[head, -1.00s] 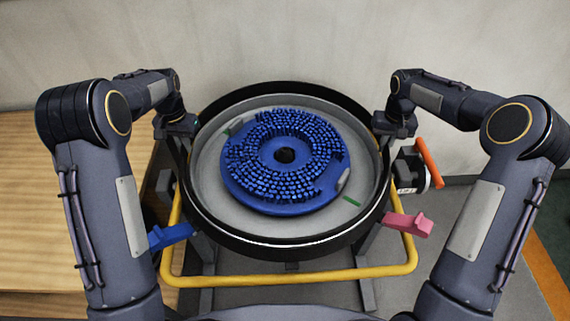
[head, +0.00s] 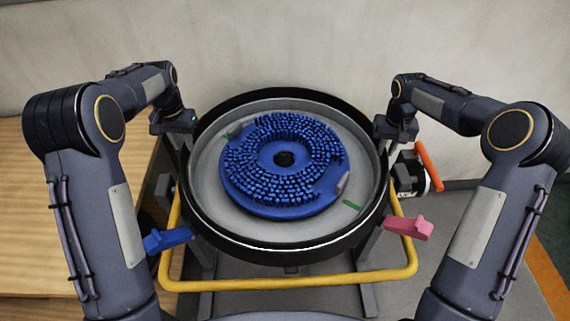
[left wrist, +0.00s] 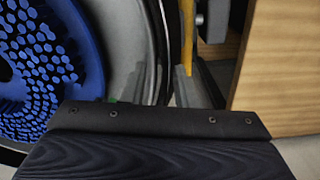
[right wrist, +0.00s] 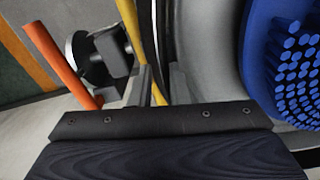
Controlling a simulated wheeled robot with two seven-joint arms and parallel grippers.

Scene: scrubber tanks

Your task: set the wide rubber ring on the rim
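The wide rubber ring (head: 290,94) is the black band around the round grey pan (head: 210,190). In the head view its back edge shows as a narrow dark strip, and its front is a dark wall below a bright line. I cannot tell whether it rests fully on the rim. My left gripper (head: 183,124) is at the ring's left side and my right gripper (head: 394,130) at its right side.
A blue bristled disc (head: 250,192) lies in the pan. A yellow bar frame (head: 300,281) surrounds the stand, with a blue lever (head: 165,240) at left and a pink lever (head: 408,225) at right. An orange handle (head: 429,166) stands right. A wooden table (head: 60,220) is at left.

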